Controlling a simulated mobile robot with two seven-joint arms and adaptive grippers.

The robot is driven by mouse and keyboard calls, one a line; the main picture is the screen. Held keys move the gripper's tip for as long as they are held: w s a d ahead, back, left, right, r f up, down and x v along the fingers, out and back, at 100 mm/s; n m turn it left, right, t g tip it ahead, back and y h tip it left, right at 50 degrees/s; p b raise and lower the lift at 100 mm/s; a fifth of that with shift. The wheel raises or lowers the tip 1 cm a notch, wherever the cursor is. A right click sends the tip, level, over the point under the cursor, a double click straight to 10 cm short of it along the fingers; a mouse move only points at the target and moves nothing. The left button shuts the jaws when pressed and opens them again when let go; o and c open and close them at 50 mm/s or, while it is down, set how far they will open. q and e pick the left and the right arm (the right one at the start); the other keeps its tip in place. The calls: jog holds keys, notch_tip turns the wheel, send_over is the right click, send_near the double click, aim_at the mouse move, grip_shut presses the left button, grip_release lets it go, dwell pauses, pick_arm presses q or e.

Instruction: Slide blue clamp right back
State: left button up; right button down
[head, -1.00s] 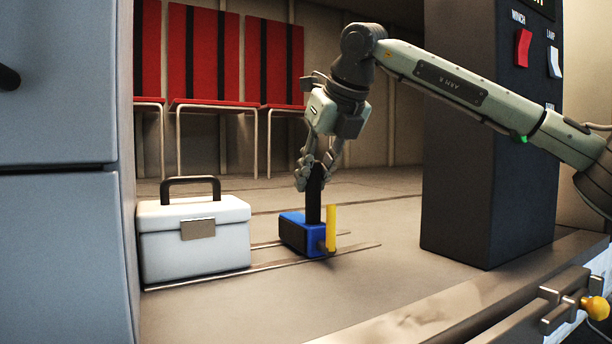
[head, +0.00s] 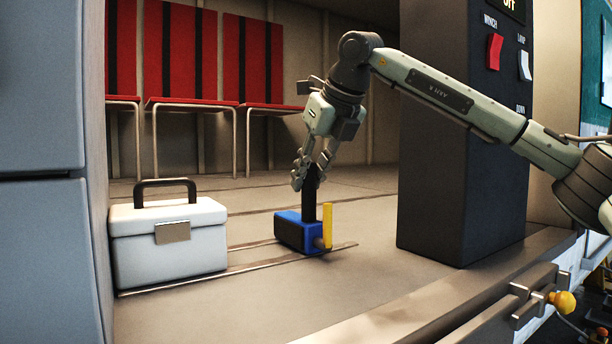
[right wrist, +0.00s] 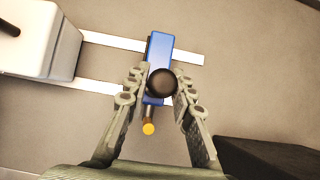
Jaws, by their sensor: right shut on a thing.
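The blue clamp (head: 291,231) sits across two floor rails (head: 262,264), to the right of a white case. It has an upright black post (head: 310,205) and a yellow lever (head: 327,225). My right gripper (head: 304,175) reaches down from above and is shut on the top of the post. In the right wrist view, the fingers (right wrist: 160,90) flank the post's round black top (right wrist: 162,83). The blue body (right wrist: 160,52) shows beyond it and the yellow tip (right wrist: 149,128) on the near side. My left gripper is in neither view.
The white case (head: 170,258) stands at the left end of the rails, with a gap to the clamp. A dark pillar (head: 455,150) with switches stands to the right. Red seats (head: 265,60) line the back. Bare floor lies between rail ends and pillar.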

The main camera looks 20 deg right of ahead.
jog(key=shift+d, duration=0.15)
jog(key=shift+w+d+p, duration=0.2)
jog(key=shift+d+p, duration=0.05)
jog(key=shift+d, duration=0.65)
jog(key=shift+w+d+p, duration=0.15)
jog(key=shift+d+p, duration=0.15)
jog(key=shift+d, duration=0.55)
jog(key=shift+w+d+p, duration=0.2)
jog(key=shift+d+p, duration=0.05)
jog(key=shift+d, duration=0.65)
jog(key=c, duration=1.1)
grip_release()
jog(key=shift+r, duration=0.1)
jog(key=p+v, duration=0.3)
jog(key=v, duration=0.6)
